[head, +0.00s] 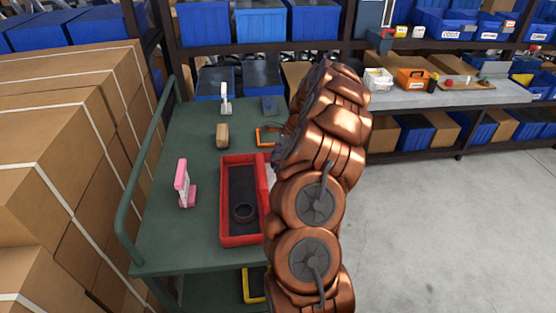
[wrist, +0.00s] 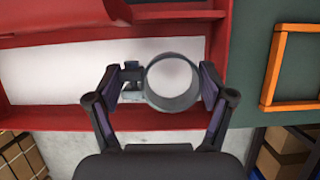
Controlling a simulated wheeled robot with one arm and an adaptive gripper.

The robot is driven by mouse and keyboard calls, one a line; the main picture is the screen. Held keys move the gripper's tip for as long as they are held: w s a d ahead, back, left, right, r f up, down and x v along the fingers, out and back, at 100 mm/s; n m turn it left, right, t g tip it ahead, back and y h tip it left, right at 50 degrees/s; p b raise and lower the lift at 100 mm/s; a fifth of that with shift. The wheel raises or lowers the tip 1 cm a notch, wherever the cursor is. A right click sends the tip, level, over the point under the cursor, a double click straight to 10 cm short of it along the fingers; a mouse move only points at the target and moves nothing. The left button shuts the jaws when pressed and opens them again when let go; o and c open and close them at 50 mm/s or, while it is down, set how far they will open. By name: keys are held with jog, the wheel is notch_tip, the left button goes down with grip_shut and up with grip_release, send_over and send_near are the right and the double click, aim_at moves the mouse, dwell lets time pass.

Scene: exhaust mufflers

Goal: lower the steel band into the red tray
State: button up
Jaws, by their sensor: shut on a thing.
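The red tray (head: 239,239) lies on a green cart. Its left compartment has a dark floor. In the wrist view, a second, white-floored compartment of the red tray (wrist: 40,118) shows; in the head view my arm hides that side. The steel band (wrist: 175,105), a grey ring with a small clamp block on its left, is between the fingers of my gripper (wrist: 168,84). My gripper is shut on it, one finger at the clamp block, the other at the ring. The band appears over the white compartment, overlapping the near red wall in view. Its height above the floor is unclear.
An orange frame (wrist: 293,65) lies on the green cart top (head: 187,125) beyond the tray. A pink stand (head: 184,184), a brown block (head: 222,136) and a white item (head: 225,98) stand there too. Cartons (head: 45,150) are stacked left.

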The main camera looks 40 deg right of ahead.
jog(key=shift+f, duration=0.8)
dwell(0.6)
jog(key=o, duration=1.1)
jog(key=v, duration=1.2)
